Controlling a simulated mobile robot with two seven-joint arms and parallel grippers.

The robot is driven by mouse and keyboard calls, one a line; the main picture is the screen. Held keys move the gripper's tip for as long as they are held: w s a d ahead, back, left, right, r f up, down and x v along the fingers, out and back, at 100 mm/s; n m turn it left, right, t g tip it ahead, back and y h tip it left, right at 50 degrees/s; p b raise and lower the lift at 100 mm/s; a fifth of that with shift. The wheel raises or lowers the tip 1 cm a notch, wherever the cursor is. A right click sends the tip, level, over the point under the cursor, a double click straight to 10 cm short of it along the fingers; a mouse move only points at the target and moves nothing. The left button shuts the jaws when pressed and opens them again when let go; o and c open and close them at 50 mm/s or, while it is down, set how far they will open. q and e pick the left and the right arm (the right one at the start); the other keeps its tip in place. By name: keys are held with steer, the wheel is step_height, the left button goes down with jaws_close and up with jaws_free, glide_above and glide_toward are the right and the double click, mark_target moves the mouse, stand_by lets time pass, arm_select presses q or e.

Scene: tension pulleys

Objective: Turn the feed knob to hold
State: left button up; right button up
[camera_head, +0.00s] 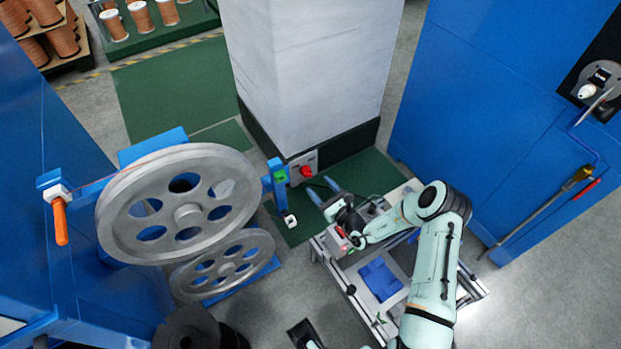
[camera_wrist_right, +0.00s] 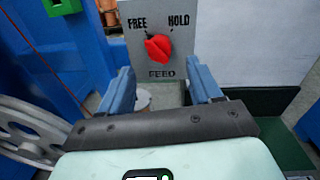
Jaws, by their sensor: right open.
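The red feed knob (camera_head: 306,171) sits on a grey plate at the foot of the white pillar. In the right wrist view the knob (camera_wrist_right: 158,48) is between the printed words FREE at upper left and HOLD at upper right, with FEED below. Its upper end seems to lean toward FREE. My right gripper (camera_head: 321,187) is open and empty, its blue fingers pointing at the plate. In the right wrist view the gripper (camera_wrist_right: 160,75) has one finger on each side below the knob, apparently short of it. My left gripper does not show clearly.
A blue post with a green box (camera_head: 281,176) stands just left of the plate. Large grey pulley wheels (camera_head: 178,203) are farther left. Blue cabinets (camera_head: 480,120) stand at right.

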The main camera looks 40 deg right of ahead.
mark_target(310, 176)
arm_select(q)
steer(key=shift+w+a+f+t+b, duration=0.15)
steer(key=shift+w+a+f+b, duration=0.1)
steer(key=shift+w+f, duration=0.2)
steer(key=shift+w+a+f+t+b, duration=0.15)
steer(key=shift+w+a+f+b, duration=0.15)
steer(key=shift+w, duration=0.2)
arm_select(e)
steer(key=w, duration=0.6)
steer(key=shift+d, duration=0.1)
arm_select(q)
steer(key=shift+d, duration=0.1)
arm_select(e)
steer(key=shift+s, duration=0.1)
steer(key=c, duration=1)
